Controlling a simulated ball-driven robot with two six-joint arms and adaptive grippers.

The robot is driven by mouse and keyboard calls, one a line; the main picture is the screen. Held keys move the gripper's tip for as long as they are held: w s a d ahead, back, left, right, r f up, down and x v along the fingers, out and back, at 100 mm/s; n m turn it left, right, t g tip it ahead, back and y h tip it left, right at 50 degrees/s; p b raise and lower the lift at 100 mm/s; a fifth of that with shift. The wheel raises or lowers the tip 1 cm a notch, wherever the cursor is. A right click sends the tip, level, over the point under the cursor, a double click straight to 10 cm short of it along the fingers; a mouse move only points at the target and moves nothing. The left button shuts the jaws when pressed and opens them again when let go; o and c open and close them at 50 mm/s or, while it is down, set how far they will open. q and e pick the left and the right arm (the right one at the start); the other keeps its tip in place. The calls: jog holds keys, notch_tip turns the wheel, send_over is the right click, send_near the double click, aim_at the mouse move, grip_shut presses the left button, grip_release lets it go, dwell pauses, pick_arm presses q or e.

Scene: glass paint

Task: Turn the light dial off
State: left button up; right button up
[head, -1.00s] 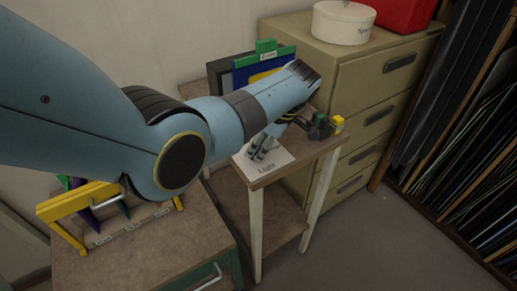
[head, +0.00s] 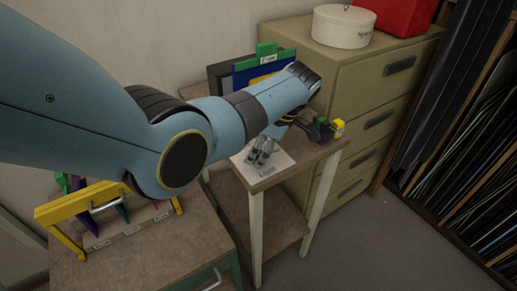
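A white plate (head: 283,161) lies on the front of a small side table, with its printed label hardly legible now. My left arm reaches across from the left, and its gripper (head: 260,160) points down over the plate. The fingertips are at or just above the plate's surface; I cannot tell whether they touch it. No dial shows clearly; the fingers hide the middle of the plate. The finger gap is too small to tell open from shut.
A drawer cabinet (head: 365,75) stands behind. A yellow-framed rack (head: 72,213) is at lower left.

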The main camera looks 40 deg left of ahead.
pick_arm(q)
jog(key=shift+r, duration=0.1)
jog(key=v, duration=1.2)
